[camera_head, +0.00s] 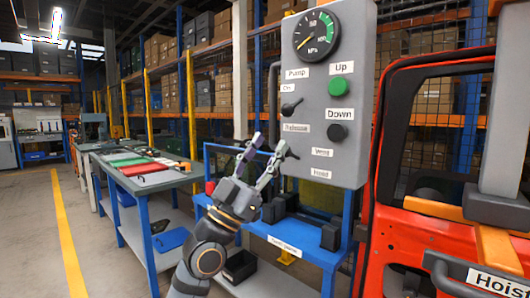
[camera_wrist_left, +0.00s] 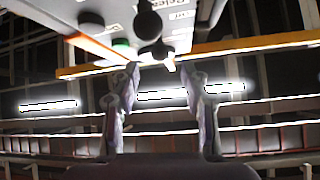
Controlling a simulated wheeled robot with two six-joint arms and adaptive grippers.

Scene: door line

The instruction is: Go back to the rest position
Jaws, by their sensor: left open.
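My left gripper (camera_head: 269,144) is open and empty in the head view, fingers pointing up and to the right. It is in front of the lower left of the grey control panel (camera_head: 352,70), near the Release label. Whether a fingertip touches the panel I cannot tell. In the left wrist view the gripper (camera_wrist_left: 158,70) has its two fingers apart, with nothing between them. The panel shows there too, with a black knob (camera_wrist_left: 149,25) and a green button (camera_wrist_left: 122,46). My right gripper is not in view.
The panel carries a gauge (camera_head: 317,33), a green Up button (camera_head: 341,88) and a black Down button (camera_head: 337,132). A blue bench (camera_head: 300,250) stands below it. An orange door frame (camera_head: 440,235) is at right. A grey workbench (camera_head: 150,182) is at left, beside open floor.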

